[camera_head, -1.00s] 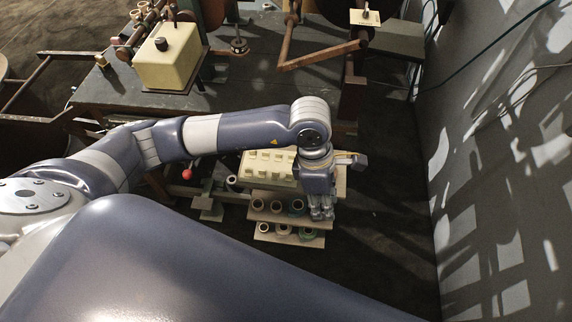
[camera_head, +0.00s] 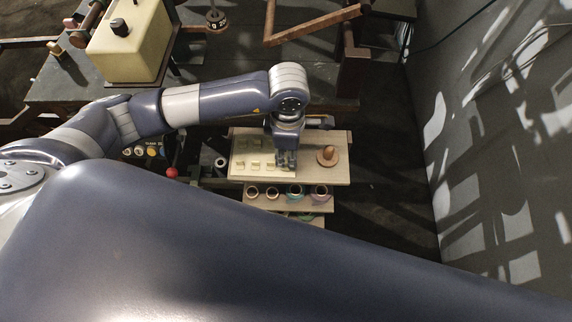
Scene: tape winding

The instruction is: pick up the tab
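Several small cream tabs (camera_head: 256,165) sit in rows on a pale tray (camera_head: 236,172) on the top shelf of a small wooden rack. My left gripper (camera_head: 286,164) points down at the right part of this tray, beside the visible tabs. Its fingertips look close to the tray, but contact cannot be made out. The fingers are small and dark, so their opening and anything between them cannot be told. The gripper may hide some tabs. My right gripper is not in view.
A brown rounded object on a round base (camera_head: 327,155) stands right of the tray. Rolls of tape (camera_head: 296,191) fill the lower shelf. A red knob (camera_head: 171,173) is at the left. A cream machine box (camera_head: 128,40) stands on the bench behind. A grey wall (camera_head: 500,150) bounds the right.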

